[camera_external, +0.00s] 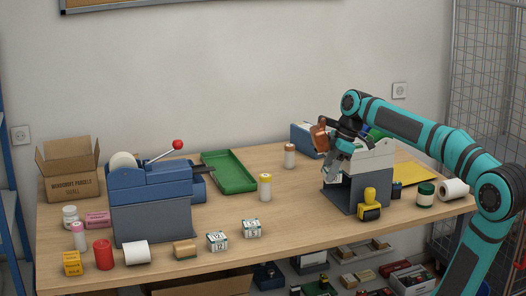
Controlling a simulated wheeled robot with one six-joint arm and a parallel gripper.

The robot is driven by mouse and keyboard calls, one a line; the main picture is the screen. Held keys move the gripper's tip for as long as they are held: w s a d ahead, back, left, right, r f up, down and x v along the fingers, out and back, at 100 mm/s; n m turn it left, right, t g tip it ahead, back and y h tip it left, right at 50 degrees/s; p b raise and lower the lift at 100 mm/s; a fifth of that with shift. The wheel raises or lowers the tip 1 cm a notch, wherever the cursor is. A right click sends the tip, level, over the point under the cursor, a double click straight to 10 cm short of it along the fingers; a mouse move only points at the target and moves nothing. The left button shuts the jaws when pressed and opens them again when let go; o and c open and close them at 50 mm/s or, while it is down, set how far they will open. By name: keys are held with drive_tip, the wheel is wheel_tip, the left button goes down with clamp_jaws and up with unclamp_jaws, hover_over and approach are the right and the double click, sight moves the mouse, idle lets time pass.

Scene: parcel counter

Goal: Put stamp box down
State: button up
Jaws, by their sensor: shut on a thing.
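My gripper (328,143) is shut on a small brown-orange thing (320,137), which I take to be the stamp box. The gripper holds it tilted above the table, in front of a blue box and at the left of a grey-and-white machine (342,190). The gripper's fingers are small and dark here, and part of the held thing is hidden by them. The wooden table (320,236) lies below. Two small green-and-white boxes with printed labels, one (217,241) and another (251,229), stand at the table's front middle.
A blue machine with a red-knobbed lever (150,200) stands at left, near a green tray (229,172). A yellow-and-black stamp (369,205) stands at front right.

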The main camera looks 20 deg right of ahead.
drive_tip(key=shift+r, duration=1.2)
drive_tip(key=shift+w, duration=0.2)
drive_tip(key=w+a+f+n, duration=0.15)
drive_tip(key=w+a, duration=0.45)
drive_tip(key=w, duration=0.6)
drive_tip(key=w+a+f, duration=0.3)
drive_tip(key=w+a, duration=0.3)
drive_tip(key=w, duration=0.6)
drive_tip(key=w+a+f+n, duration=0.1)
drive_tip(key=w+a+f, duration=0.2)
drive_tip(key=w+a, duration=0.55)
drive_tip(key=shift+g, duration=0.4)
drive_tip(key=shift+w+d+f, duration=0.4)
drive_tip(key=shift+w+f, duration=0.1)
drive_tip(key=shift+f, duration=1.15)
drive_tip(key=shift+w+d+f, duration=0.45)
drive_tip(key=shift+f, duration=1.2)
drive_tip(key=shift+w+d+f, duration=0.4)
drive_tip(key=shift+w+f, duration=0.1)
drive_tip(key=shift+f, duration=1.15)
drive_tip(key=shift+f, duration=0.1)
drive_tip(key=o, duration=0.7)
